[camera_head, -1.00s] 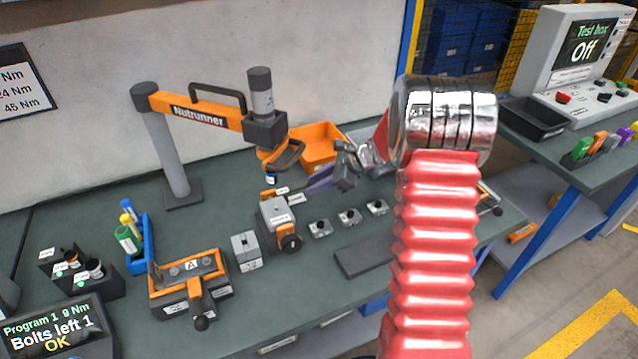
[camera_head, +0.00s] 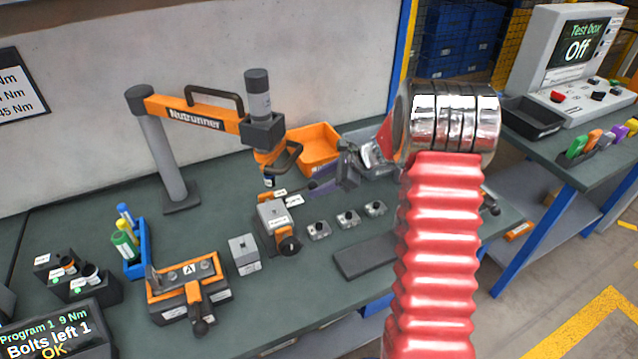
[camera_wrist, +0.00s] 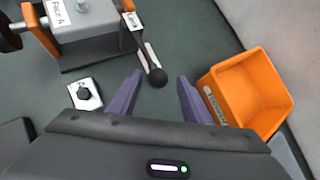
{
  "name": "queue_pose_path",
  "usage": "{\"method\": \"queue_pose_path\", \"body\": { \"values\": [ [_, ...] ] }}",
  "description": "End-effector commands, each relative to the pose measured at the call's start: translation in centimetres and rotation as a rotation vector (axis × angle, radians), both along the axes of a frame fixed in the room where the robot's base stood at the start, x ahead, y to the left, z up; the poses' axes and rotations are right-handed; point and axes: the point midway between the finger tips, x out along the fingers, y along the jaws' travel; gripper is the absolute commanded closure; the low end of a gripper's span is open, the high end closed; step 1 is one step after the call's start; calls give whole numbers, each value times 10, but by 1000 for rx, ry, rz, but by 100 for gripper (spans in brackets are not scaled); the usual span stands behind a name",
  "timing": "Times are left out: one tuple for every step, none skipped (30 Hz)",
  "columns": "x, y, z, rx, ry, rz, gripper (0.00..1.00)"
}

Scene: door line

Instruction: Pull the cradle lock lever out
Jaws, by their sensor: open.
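The cradle (camera_head: 263,238) has orange sides and holds a grey block (camera_head: 272,213); it also shows at the top left of the wrist view (camera_wrist: 40,28). The lock lever (camera_wrist: 145,55) is a dark rod with a black ball knob, with a small white label near its base. In the head view the lever (camera_head: 300,187) points right from behind the block, toward my gripper (camera_head: 347,178). My gripper's purple fingers (camera_wrist: 159,76) are open and empty. In the wrist view the knob appears between the fingertips; whether it is at their depth I cannot tell.
An orange bin (camera_wrist: 252,95) stands close to the right finger in the wrist view. Several small dark-knobbed pieces (camera_head: 347,218) sit in front of my gripper. The nutrunner arm (camera_head: 200,115) hangs behind the cradle. A second fixture (camera_head: 188,285) stands front left.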

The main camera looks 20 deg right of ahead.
Motion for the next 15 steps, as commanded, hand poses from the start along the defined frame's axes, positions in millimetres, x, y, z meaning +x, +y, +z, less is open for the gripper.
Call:
{"method": "queue_pose_path", "body": {
  "values": [
    [0,1,0,0,1,1,56],
    [0,1,0,1,0,1,56],
    [0,1,0,1,0,1,56],
    [-1,0,1,1,1,2,56],
    [-1,0,1,1,0,2,56],
    [-2,-1,3,1,0,2,56],
    [-2,-2,4,1,0,2,56],
    [-3,-3,6,1,0,2,56],
    [-5,-5,8,0,-1,2,56],
    [-7,-7,11,0,-1,2,56],
    [-8,-9,13,0,-2,2,56],
    [-11,-12,17,0,-2,2,56],
    [-13,-15,20,0,-2,1,56],
    [-15,-17,24,0,-2,1,56],
    [-18,-21,28,0,-2,2,56]
  ]
}}
